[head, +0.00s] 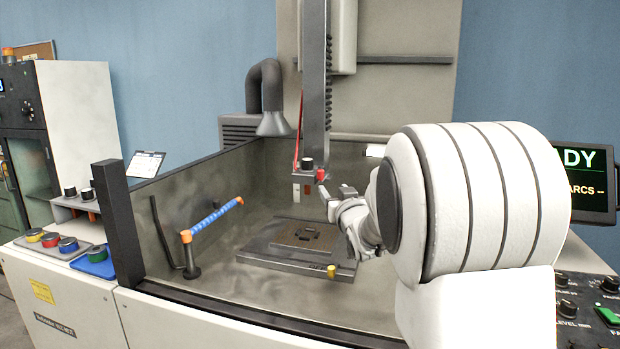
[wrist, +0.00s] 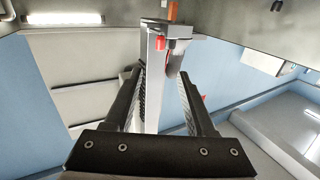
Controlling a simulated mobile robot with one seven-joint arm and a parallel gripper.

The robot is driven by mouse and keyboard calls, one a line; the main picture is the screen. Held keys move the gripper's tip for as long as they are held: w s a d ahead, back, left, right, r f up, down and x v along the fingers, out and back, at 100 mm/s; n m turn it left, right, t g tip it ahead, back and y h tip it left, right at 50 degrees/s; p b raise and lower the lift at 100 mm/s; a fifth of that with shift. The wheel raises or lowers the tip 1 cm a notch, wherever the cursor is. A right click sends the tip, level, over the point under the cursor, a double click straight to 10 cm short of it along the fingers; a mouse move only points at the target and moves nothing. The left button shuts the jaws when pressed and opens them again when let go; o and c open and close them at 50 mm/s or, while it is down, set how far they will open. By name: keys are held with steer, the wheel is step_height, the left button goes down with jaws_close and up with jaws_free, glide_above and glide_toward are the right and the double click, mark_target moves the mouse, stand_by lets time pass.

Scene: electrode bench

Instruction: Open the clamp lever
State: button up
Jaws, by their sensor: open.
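The clamp head (head: 308,182) is a dark block at the lower end of the vertical column, with a red part (head: 320,174), likely the clamp lever's end, at its right side. In the wrist view the block (wrist: 168,28) is at the top centre, with a small red patch (wrist: 160,43) on its near face. My gripper (head: 334,192) is just right of and slightly below the block. In the wrist view my gripper (wrist: 158,75) is open, with the column (wrist: 152,95) showing between its fingers. Contact cannot be told. The right finger partly hides more red.
Below, a flat plate (head: 258,253) bears a dark workpiece (head: 303,238) inside the walled tank. A blue rod with orange ends (head: 215,220) stands at the left. A grey hose nozzle (head: 273,124) hangs behind.

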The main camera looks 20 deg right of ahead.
mark_target(321, 173)
steer(key=w, duration=0.5)
steer(key=w+d, duration=0.1)
steer(key=w, duration=0.4)
steer(key=w+d, duration=0.1)
steer(key=w, duration=0.5)
steer(key=shift+w, duration=0.1)
jaws_close()
stand_by(1.1)
